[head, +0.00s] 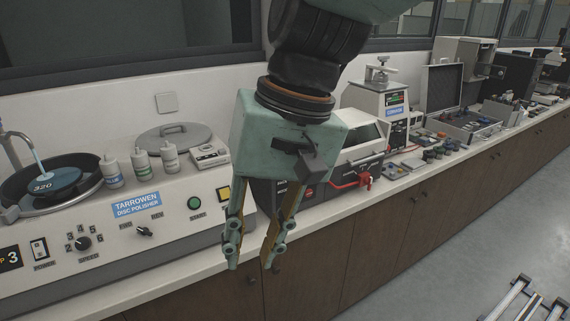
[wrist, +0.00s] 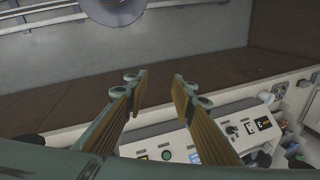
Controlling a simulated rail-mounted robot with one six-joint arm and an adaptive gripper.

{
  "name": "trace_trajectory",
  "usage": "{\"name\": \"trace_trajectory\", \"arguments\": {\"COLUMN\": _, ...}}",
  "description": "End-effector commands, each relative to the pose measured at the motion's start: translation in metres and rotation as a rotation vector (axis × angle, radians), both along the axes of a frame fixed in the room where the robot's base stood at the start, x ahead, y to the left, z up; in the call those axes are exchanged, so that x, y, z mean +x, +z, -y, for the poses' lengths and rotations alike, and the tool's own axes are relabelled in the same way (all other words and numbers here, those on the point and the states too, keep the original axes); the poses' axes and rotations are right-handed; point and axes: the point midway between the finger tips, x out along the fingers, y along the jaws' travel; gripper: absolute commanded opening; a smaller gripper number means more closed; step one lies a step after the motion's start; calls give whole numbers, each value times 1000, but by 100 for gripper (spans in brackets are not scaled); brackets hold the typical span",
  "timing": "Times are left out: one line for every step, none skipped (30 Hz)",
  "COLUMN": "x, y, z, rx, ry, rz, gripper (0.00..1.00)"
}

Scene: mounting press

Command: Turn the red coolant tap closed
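The red coolant tap (head: 352,183) is on the front of a dark machine (head: 318,190) with a clear-windowed cover in the head view. Part of that machine is hidden behind my gripper. I cannot make out the tap in the wrist view. My gripper (head: 250,262) hangs in front of the counter edge, left of the tap and apart from it. Its two fingers point down and stand apart with nothing between them. The wrist view also shows the open, empty gripper (wrist: 159,84).
The disc polisher (head: 100,235) stands at the left, with a bowl, bottles and knobs; it also shows in the wrist view (wrist: 195,133). A mounting machine (head: 378,105), an open case (head: 445,90) and small parts stand farther right.

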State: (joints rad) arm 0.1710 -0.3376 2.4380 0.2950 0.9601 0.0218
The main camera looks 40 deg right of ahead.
Motion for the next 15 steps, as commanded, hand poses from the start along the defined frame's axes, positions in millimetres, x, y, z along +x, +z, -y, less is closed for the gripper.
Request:
{"name": "trace_trajectory", "arguments": {"x": 5, "y": 0, "z": 0, "rx": 19, "ry": -22, "rz": -15, "gripper": 24}}
{"name": "trace_trajectory", "arguments": {"x": 8, "y": -1, "z": -1, "rx": 30, "ry": -35, "rz": -23, "gripper": 24}}
{"name": "trace_trajectory", "arguments": {"x": 12, "y": -1, "z": -2, "rx": 46, "ry": -52, "rz": -33, "gripper": 24}}
{"name": "trace_trajectory", "arguments": {"x": 15, "y": -1, "z": -2, "rx": 57, "ry": -65, "rz": -40, "gripper": 24}}
{"name": "trace_trajectory", "arguments": {"x": 18, "y": -2, "z": -3, "rx": 70, "ry": -76, "rz": -49, "gripper": 24}}
{"name": "trace_trajectory", "arguments": {"x": 21, "y": -2, "z": -3, "rx": 85, "ry": -94, "rz": -58, "gripper": 24}}
{"name": "trace_trajectory", "arguments": {"x": 24, "y": -2, "z": -4, "rx": 96, "ry": -107, "rz": -66, "gripper": 24}}
{"name": "trace_trajectory", "arguments": {"x": 27, "y": -3, "z": -4, "rx": 110, "ry": -121, "rz": -74, "gripper": 24}}
{"name": "trace_trajectory", "arguments": {"x": 31, "y": -3, "z": -4, "rx": 124, "ry": -137, "rz": -84, "gripper": 24}}
{"name": "trace_trajectory", "arguments": {"x": 34, "y": -4, "z": -4, "rx": 137, "ry": -151, "rz": -91, "gripper": 24}}
{"name": "trace_trajectory", "arguments": {"x": 37, "y": -4, "z": -4, "rx": 149, "ry": -166, "rz": -99, "gripper": 24}}
{"name": "trace_trajectory", "arguments": {"x": 41, "y": -5, "z": -4, "rx": 165, "ry": -184, "rz": -108, "gripper": 24}}
{"name": "trace_trajectory", "arguments": {"x": 45, "y": -5, "z": -4, "rx": 178, "ry": -199, "rz": -115, "gripper": 24}}
{"name": "trace_trajectory", "arguments": {"x": 48, "y": -6, "z": -3, "rx": 190, "ry": -214, "rz": -121, "gripper": 24}}
{"name": "trace_trajectory", "arguments": {"x": 53, "y": -6, "z": -2, "rx": 207, "ry": -234, "rz": -129, "gripper": 24}}
